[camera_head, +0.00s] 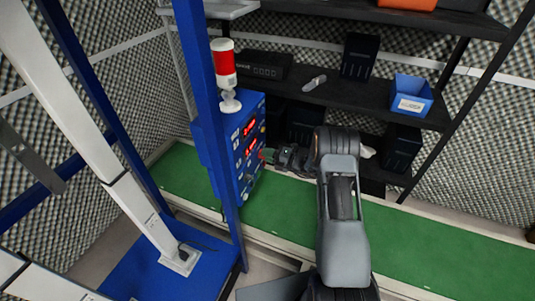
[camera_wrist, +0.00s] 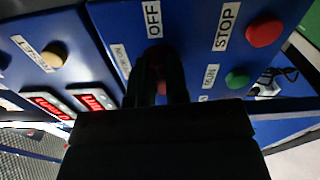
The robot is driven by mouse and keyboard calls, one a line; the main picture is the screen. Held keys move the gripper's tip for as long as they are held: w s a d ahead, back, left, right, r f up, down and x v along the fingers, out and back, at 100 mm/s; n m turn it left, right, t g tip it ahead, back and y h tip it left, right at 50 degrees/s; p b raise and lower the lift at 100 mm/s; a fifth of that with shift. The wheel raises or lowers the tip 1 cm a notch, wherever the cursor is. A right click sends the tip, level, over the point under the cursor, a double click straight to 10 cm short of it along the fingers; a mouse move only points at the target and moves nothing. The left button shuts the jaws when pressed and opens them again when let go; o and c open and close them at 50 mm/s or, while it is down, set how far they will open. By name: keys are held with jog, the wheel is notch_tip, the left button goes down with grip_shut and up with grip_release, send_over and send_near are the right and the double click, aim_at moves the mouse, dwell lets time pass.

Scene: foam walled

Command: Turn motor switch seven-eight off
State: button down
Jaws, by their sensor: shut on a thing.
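The blue control box (camera_head: 236,148) stands mid-left in the head view, with red displays, small white labels and knobs on its face. My gripper (camera_head: 268,155) reaches its face from the right. In the wrist view the dark fingers of my gripper (camera_wrist: 160,80) are shut on a dark reddish switch knob (camera_wrist: 154,54), just below the "OFF" label (camera_wrist: 153,19). The fingers hide most of the knob, so its turn angle cannot be told. I cannot read a seven-eight label.
In the wrist view a red button (camera_wrist: 264,31) by "STOP" and a green button (camera_wrist: 237,79) by "RUN" sit to the right. A yellowish button (camera_wrist: 54,55) and red displays (camera_wrist: 92,101) sit left. A blue post (camera_head: 207,110) and dark shelves (camera_head: 375,98) flank the box.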

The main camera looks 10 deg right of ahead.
jog(key=shift+m, duration=0.6)
jog(key=c, duration=1.1)
grip_release()
jog(key=b+v, duration=0.1)
jog(key=v, duration=1.2)
jog(key=shift+s+d+b, duration=0.25)
jog(key=shift+d+b, duration=0.1)
